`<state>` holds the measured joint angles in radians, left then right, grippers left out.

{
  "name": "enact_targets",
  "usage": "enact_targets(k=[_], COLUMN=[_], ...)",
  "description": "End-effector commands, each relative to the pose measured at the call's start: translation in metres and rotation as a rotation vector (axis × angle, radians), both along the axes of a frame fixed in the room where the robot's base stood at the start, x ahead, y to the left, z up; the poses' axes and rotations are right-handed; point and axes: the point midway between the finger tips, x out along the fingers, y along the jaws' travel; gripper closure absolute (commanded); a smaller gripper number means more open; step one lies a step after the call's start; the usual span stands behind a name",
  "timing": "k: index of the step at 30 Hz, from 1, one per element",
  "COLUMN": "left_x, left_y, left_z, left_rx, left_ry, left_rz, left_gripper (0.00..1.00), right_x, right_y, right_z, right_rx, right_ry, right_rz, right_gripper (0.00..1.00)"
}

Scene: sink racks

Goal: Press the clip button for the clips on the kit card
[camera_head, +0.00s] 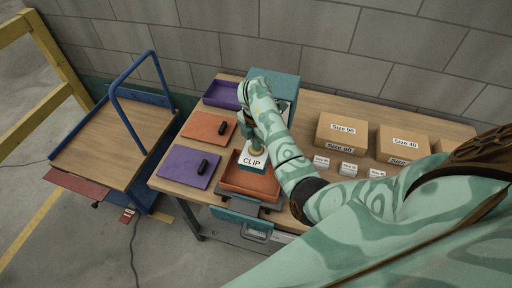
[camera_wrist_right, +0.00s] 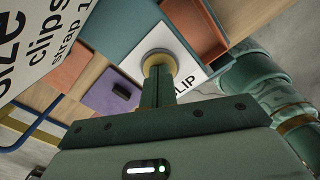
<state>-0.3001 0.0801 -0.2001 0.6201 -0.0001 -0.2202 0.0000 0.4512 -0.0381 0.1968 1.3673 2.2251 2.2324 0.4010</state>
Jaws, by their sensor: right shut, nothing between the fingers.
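In the head view my right arm hides most of the button. The white kit card (camera_wrist_right: 45,40) is close at the left of the wrist view, with cut-off words "Size", "clips" and "strap 1". My left gripper is not in view.
An orange tray (camera_head: 250,189) stands in front of the button, a purple tray (camera_head: 221,94) behind left. Orange (camera_head: 203,124) and purple (camera_head: 180,176) mats bear dark pieces. Cardboard boxes (camera_head: 342,133) and small white boxes stand right. A blue-railed cart (camera_head: 100,140) is left.

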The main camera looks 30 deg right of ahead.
Motion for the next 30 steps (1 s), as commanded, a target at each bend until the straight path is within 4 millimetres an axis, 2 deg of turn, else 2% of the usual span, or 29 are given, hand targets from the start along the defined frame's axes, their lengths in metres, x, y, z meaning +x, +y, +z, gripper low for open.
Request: enact_targets(k=[8, 18, 30], left_x=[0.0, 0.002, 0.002], left_y=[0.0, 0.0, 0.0], left_z=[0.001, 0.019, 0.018], left_rx=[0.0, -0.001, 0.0], left_ry=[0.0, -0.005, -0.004], left_rz=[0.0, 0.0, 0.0], left_gripper=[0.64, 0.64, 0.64], right_x=[0.0, 0.0, 0.0], right_y=[0.001, 0.001, 0.0], right_z=[0.001, 0.02, 0.019], right_rx=[0.002, 0.002, 0.001], right_ry=[0.001, 0.001, 0.001], right_rz=[0.0, -0.001, 0.0], right_gripper=[1.0, 1.0, 1.0])
